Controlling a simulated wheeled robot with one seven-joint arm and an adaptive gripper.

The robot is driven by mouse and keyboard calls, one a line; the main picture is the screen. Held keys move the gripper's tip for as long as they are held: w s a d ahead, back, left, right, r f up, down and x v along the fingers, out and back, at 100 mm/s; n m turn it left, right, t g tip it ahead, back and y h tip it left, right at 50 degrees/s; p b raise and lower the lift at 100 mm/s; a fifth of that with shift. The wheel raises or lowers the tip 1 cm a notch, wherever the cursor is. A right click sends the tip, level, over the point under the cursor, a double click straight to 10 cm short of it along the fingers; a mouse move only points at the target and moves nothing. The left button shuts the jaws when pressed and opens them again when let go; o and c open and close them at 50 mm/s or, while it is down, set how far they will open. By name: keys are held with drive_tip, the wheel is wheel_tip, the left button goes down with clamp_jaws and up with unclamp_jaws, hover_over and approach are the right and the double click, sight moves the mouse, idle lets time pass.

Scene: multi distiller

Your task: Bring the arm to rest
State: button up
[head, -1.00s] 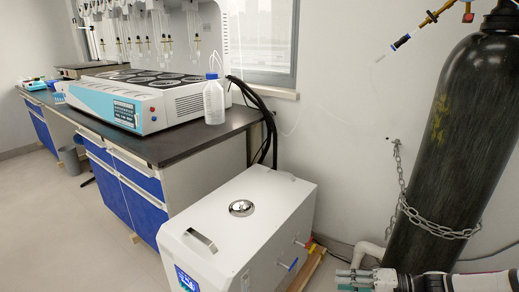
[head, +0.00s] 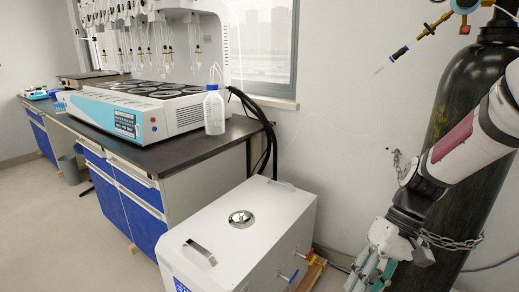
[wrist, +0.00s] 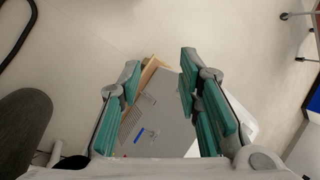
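My gripper (head: 372,262) hangs at the lower right of the head view, in front of the gas cylinder and right of the white box unit. It points down. In the wrist view my gripper (wrist: 158,82) shows its two green-padded fingers spread apart, with a gap between them and nothing held. Below and beyond the fingers, the side of the white box unit (wrist: 165,120) and the floor show. My white arm slants from the right edge of the head view down to the gripper.
The white box unit (head: 215,235) stands on the floor beside the dark-topped bench (head: 170,152). A multi-place distiller (head: 150,108) and a clear bottle (head: 214,112) stand on the bench. The black gas cylinder (head: 450,115) is chained at the right.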

drive_tip(key=s+a+r+t+h, duration=0.1)
drive_tip(key=s+r+h, duration=0.1)
drive_tip(key=s+r, duration=0.35)
drive_tip(key=s+r+t+h, duration=0.1)
drive_tip(key=s+r, duration=0.2)
drive_tip(key=s, duration=0.6)
drive_tip(key=s+a+r+t+h, duration=0.1)
drive_tip(key=s+r+t+h, duration=0.1)
drive_tip(key=s+r, duration=0.35)
wheel_tip(320, 180, up, 26)
drive_tip(key=s+t+p, duration=0.1)
drive_tip(key=t+p, duration=0.2)
drive_tip(key=p, duration=2.1)
drive_tip(key=shift+s+d+f+m+p, duration=0.2)
drive_tip(key=shift+s+f+m+p, duration=0.1)
drive_tip(key=shift+m+p, duration=0.1)
